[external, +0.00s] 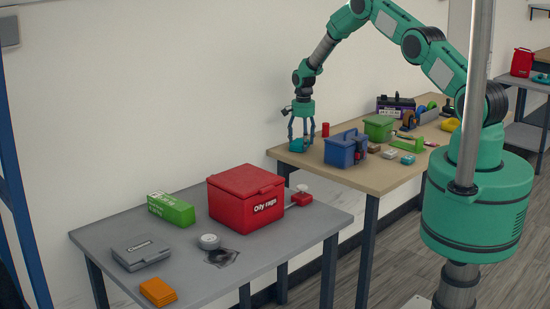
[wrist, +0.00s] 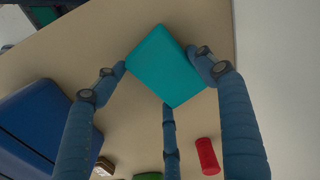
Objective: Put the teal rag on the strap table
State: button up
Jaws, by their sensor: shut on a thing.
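The teal rag (external: 298,145) is a flat folded block at the near left end of the wood-topped table (external: 322,175). My gripper (external: 300,138) points down with its fingers closed around the rag. In the wrist view, the fingers (wrist: 162,72) press on the rag (wrist: 165,66) from both sides, with a third finger at its lower edge. The rag is at or just above the wood top; I cannot tell whether it touches. No label shows which table is the strap table.
A blue caddy (external: 346,150) and red cylinder (external: 325,129) stand close by. A green box (external: 378,127) and several small items lie farther along. A grey table (external: 315,222) in front holds a red "Oily rags" bin (external: 240,208), green carton (external: 171,209) and orange stack (external: 158,292).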

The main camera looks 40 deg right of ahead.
jog(key=shift+f, duration=0.2)
jog(key=o, duration=1.1)
jog(key=shift+c, duration=0.2)
jog(key=shift+r, duration=0.15)
notch_tip(320, 180, up, 12)
jog(key=shift+r, duration=0.15)
